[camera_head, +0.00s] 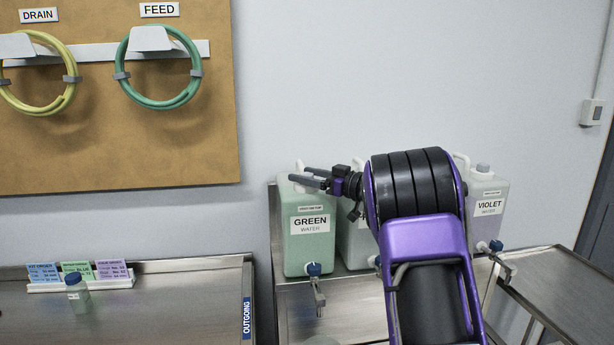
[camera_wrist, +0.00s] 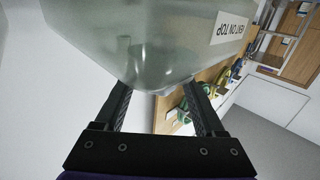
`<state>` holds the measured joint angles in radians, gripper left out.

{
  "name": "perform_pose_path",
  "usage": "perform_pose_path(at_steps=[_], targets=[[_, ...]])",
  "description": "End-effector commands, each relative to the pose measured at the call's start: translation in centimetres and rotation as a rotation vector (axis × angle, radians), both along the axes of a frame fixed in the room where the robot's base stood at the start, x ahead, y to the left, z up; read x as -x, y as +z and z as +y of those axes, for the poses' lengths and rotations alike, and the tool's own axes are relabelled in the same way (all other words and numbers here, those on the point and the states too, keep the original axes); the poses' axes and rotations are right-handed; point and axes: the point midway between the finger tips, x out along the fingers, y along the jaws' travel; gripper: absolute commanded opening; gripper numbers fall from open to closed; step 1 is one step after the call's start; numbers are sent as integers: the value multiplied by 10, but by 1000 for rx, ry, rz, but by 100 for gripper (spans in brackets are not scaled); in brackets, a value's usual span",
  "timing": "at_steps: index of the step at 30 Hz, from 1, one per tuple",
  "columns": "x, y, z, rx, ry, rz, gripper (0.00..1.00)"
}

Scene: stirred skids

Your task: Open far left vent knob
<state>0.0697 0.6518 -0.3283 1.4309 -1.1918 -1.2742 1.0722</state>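The green water jug (camera_head: 309,252), leftmost of the jugs, stands upright with a blue-capped tap (camera_head: 314,269) low on its front. My gripper (camera_head: 298,174) reaches left across the top of this jug, its two fingers apart and nothing visible between them. In the wrist view the gripper (camera_wrist: 157,90) is open, with a pale translucent jug body (camera_wrist: 145,45) just ahead, labelled "VENT ON TOP" upside down. I cannot tell whether a finger touches it. The green jug's vent knob cannot be made out; the fingers cover part of the jug's top.
A middle jug (camera_head: 355,240) is mostly behind my arm. The violet jug (camera_head: 487,212) stands to the right, with a grey cap (camera_head: 482,168) on top. A steel bench (camera_head: 150,310) with a small bottle (camera_head: 77,294) lies left. The wall is close behind the jugs.

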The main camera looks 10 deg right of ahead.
Motion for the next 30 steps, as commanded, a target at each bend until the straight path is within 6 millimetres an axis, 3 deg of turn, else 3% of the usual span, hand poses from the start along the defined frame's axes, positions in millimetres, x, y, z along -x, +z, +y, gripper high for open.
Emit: perform_pose_path(at_steps=[13,30], targets=[[9,1,-11,-1,-2,-2,73],[99,0,-103,0,-3,-1,73]])
